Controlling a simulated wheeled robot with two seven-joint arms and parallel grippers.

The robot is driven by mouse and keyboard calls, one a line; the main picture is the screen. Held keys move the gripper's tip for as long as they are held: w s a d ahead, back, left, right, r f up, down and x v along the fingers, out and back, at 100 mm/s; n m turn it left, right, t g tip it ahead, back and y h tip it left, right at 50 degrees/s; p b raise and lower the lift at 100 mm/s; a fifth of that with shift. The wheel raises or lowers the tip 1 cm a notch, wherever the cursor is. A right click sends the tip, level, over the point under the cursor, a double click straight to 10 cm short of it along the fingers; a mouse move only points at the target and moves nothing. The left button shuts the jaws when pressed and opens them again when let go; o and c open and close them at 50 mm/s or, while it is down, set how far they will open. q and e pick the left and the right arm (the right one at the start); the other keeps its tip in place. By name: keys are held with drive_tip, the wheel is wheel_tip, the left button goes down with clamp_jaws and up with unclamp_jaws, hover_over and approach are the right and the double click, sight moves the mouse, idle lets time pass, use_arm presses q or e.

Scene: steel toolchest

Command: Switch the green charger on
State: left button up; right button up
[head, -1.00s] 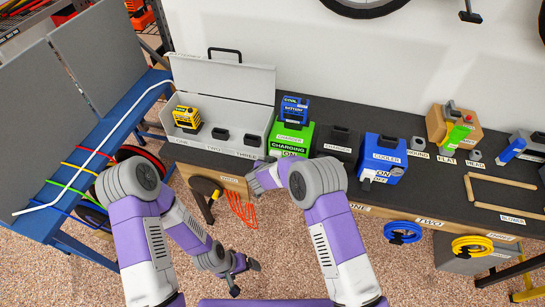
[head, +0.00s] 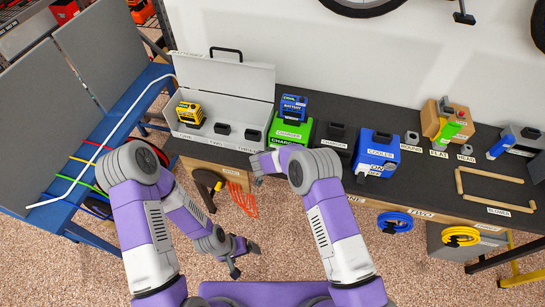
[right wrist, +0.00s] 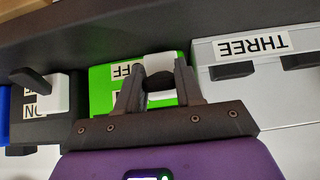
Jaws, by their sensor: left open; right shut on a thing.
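The green charger (head: 300,131) stands on the black bench top, with a blue battery (head: 293,107) on it. In the right wrist view the charger's green front (right wrist: 103,88) appears upside down, with a partly covered OFF label (right wrist: 127,70) above. My right gripper (head: 262,165) is at the charger's lower front. In the right wrist view its fingers (right wrist: 158,88) are closed around a small dark switch lever (right wrist: 158,83) beside a white block (right wrist: 160,63). The lever's exact position is partly hidden. My left gripper (head: 243,262) is open and empty, low over the floor.
An open grey case (head: 225,135) with a yellow battery (head: 190,115) stands left of the charger. Orange cords (head: 243,200) hang below the bench edge. The floor in front is open.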

drive_tip(key=shift+s+f, duration=0.1)
drive_tip(key=o, duration=1)
drive_tip(key=shift+o, duration=0.2)
drive_tip(key=v, duration=0.7)
drive_tip(key=shift+r, duration=0.3)
drive_tip(key=shift+s, duration=0.1)
